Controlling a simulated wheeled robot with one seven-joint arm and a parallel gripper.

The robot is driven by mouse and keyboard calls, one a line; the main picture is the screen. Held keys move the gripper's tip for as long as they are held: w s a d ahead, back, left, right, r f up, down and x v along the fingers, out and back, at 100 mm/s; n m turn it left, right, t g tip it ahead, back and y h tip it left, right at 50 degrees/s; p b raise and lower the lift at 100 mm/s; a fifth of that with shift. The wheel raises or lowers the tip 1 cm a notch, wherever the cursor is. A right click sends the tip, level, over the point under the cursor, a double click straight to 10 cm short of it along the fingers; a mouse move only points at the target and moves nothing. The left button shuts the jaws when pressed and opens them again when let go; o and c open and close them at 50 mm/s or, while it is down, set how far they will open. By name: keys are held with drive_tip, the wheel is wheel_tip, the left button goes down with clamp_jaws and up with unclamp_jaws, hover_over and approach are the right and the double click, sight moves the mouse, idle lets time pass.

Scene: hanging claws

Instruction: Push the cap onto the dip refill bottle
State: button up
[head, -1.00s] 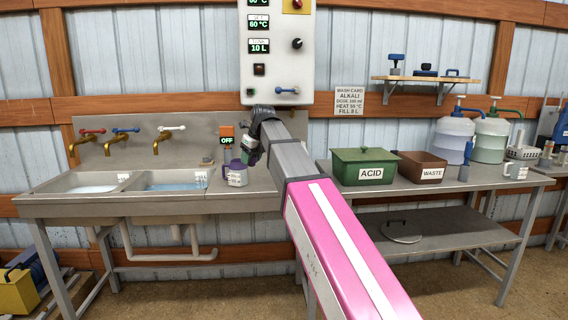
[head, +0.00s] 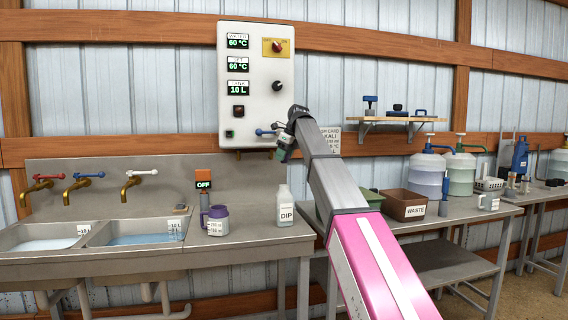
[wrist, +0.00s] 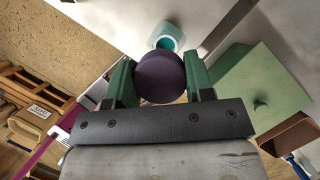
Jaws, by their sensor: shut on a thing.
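The dip refill bottle (head: 284,208) is white, labelled DIP, and stands upright near the right end of the sink counter in the head view. My gripper (head: 284,150) is above it and apart from it. In the wrist view, my gripper (wrist: 160,82) has its green fingers shut on a round, dark purple cap (wrist: 160,77). The bottle's open mouth, teal inside, shows just beyond the cap in the wrist view (wrist: 166,37). The cap is hard to make out in the head view.
The sinks (head: 105,237) are further left. A control box (head: 255,85) hangs on the wall behind my gripper. The green box (head: 369,199) and brown WASTE box (head: 404,205) stand on the right table.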

drive_tip(key=shift+d, duration=0.1)
drive_tip(key=shift+f, duration=0.1)
drive_tip(key=shift+f, duration=1.9)
drive_tip(key=shift+f, duration=0.15)
drive_tip(key=shift+f, duration=2.4)
drive_tip(key=shift+f, duration=1)
drive_tip(key=o, duration=1)
drive_tip(key=shift+r, duration=0.15)
drive_tip(key=shift+r, duration=2.9)
